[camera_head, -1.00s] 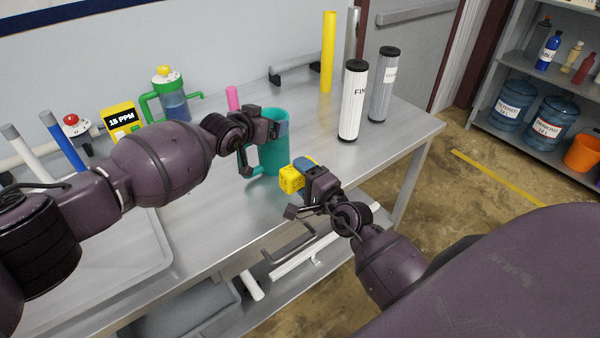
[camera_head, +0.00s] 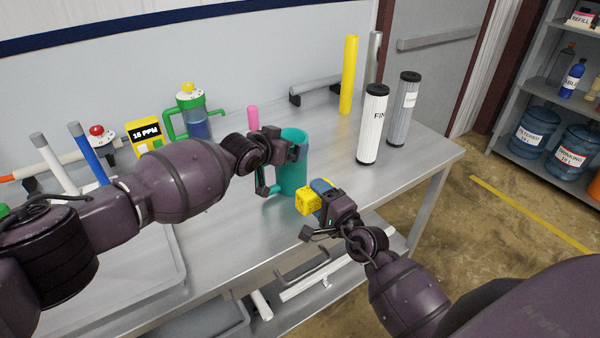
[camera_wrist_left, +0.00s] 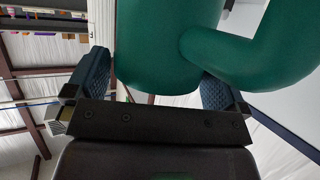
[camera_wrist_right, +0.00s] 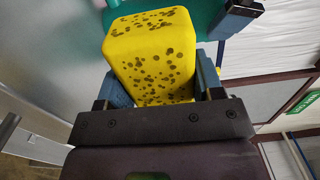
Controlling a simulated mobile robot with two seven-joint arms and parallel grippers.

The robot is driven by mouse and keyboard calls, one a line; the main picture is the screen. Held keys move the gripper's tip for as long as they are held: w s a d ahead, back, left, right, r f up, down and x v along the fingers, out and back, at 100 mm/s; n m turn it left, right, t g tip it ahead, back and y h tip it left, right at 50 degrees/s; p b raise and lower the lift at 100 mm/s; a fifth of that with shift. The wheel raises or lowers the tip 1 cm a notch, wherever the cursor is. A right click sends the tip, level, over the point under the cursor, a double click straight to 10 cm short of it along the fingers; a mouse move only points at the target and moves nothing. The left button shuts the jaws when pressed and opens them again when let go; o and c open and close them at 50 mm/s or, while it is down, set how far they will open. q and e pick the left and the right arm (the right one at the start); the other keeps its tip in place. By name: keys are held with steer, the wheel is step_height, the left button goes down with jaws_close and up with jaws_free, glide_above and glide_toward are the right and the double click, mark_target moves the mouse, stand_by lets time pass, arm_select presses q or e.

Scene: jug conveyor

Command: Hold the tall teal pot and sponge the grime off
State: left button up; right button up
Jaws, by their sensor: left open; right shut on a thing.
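The tall teal pot (camera_head: 293,172) stands upright on the metal bench; it fills the top of the left wrist view (camera_wrist_left: 165,45). My left gripper (camera_head: 278,150) is open at the pot's left side, with its fingers on either side of the pot's wall or handle area; contact cannot be told. My right gripper (camera_head: 325,198) is shut on a yellow sponge with dark spots (camera_head: 308,200), just right of and in front of the pot. The sponge (camera_wrist_right: 152,60) sits between the fingers in the right wrist view, with teal behind it. Grime on the pot is not discernible.
White and grey filter cartridges (camera_head: 371,125) stand right of the pot, near a yellow tube (camera_head: 348,75). A pink cylinder (camera_head: 253,118) and a green-topped blue jar (camera_head: 194,122) stand behind my left arm. The bench (camera_head: 420,160) is clear at right.

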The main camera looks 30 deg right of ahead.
arm_select(q)
steer(key=v, duration=1.1)
steer(key=shift+a, duration=0.4)
steer(key=shift+s, duration=0.25)
arm_select(e)
steer(key=shift+s, duration=0.15)
